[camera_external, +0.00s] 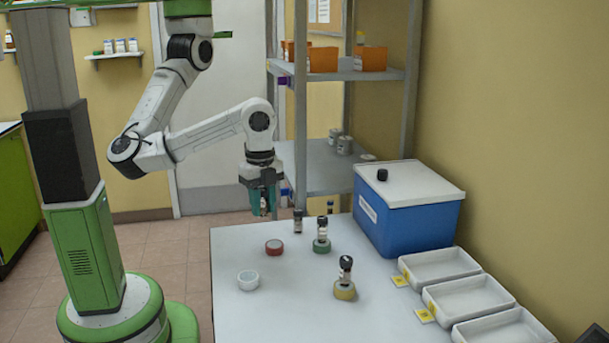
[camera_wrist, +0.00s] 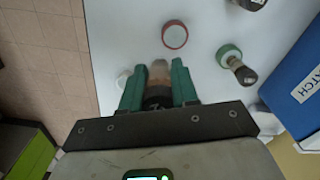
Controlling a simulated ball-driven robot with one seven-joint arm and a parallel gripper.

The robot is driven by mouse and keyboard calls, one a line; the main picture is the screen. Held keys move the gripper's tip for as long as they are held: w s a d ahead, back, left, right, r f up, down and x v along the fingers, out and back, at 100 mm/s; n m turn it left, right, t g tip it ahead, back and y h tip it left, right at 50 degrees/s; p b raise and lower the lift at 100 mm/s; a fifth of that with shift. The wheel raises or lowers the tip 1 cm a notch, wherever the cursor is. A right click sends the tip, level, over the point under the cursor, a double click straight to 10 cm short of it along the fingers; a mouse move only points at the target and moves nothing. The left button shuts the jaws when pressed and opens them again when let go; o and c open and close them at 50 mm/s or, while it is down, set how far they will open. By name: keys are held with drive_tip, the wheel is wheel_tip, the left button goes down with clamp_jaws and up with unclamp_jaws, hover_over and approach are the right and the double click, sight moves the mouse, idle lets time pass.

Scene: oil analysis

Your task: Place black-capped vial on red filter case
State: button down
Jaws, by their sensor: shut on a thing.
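My gripper (camera_wrist: 157,75) has green fingers shut on a vial (camera_wrist: 159,72) with a dark cap toward the palm and a pale brownish body pointing out. In the external view my gripper (camera_external: 264,208) hangs above the table's far left edge; the vial is mostly hidden there by the fingers. The red filter case (camera_external: 274,247) lies flat on the table, nothing on it. It also shows in the wrist view (camera_wrist: 175,36), just beyond the vial's end and apart from it.
A green case (camera_external: 321,247) and a yellow case (camera_external: 345,292) each carry a dark-capped vial. A white case (camera_external: 248,281) is empty. Another vial (camera_external: 298,222) stands behind the red case. A blue box (camera_external: 405,220) and white trays (camera_external: 440,267) line the right.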

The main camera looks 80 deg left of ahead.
sight(274, 244)
drive_tip(key=shift+w+a+f+n+b, duration=0.15)
drive_tip(key=shift+w+f+n+b, duration=0.3)
drive_tip(key=shift+f+n, duration=0.85)
drive_tip(key=shift+w+a+f+n+b, duration=0.2)
drive_tip(key=shift+w+f+n+b, duration=0.2)
drive_tip(key=shift+f+n, duration=0.95)
drive_tip(key=shift+w+a+f+n+b, duration=0.15)
drive_tip(key=shift+w+f+n+b, duration=0.5)
drive_tip(key=shift+f, duration=1.05)
drive_tip(key=shift+s, duration=0.25)
drive_tip(key=shift+f, duration=0.2)
drive_tip(key=c, duration=0.8)
unclamp_jaws()
drive_tip(key=shift+r, duration=0.1)
drive_tip(key=shift+c, duration=0.2)
wheel_tip(274, 244, up, 12)
drive_tip(key=shift+r+p, duration=0.15)
drive_tip(key=shift+p, duration=0.3)
drive_tip(key=shift+d, duration=0.1)
